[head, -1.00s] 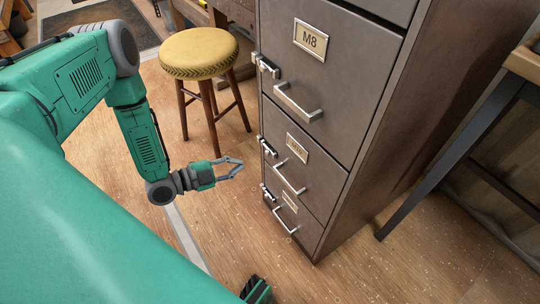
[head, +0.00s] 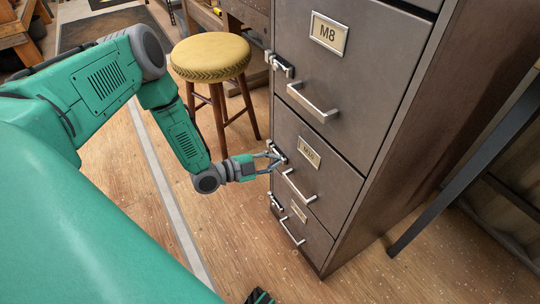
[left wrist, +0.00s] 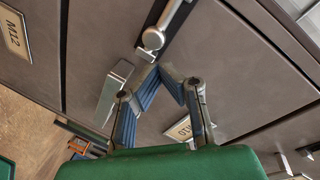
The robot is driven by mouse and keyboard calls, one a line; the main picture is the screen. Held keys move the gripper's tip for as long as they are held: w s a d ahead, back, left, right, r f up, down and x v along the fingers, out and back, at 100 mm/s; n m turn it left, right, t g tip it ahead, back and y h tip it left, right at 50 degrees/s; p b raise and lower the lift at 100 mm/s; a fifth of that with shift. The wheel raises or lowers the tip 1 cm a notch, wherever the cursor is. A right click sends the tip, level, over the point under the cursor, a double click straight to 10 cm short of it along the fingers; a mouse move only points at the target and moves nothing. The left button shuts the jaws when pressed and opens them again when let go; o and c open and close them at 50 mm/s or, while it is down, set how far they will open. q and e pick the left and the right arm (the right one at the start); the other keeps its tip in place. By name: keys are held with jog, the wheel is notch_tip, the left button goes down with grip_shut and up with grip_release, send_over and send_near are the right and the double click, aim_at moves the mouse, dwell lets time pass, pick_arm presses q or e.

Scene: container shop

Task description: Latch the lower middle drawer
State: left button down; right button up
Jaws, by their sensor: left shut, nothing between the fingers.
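The lower middle drawer (head: 325,180) is a grey-brown front under the drawer marked M8, with a small label plate (head: 309,153) and a silver bar handle (head: 298,187). It looks closed. Its latch is at the left edge, partly hidden behind my left gripper (head: 274,158). A silver latch with a round knob (left wrist: 152,40) shows in the left wrist view, just beyond the fingertips of my left gripper (left wrist: 163,72). The fingers are shut with nothing between them. I cannot tell whether they touch the latch.
The M8 drawer (head: 350,75) above has its own latch (head: 279,64) and handle (head: 312,103). A smaller-looking drawer (head: 307,232) is below. A yellow stool (head: 211,57) stands left of the cabinet. A dark table leg (head: 465,165) stands at right. Wooden floor at left is open.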

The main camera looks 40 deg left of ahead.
pick_arm(q)
jog(key=shift+w+a+f, duration=0.3)
jog(key=shift+a+f, duration=0.05)
jog(key=shift+a, duration=0.05)
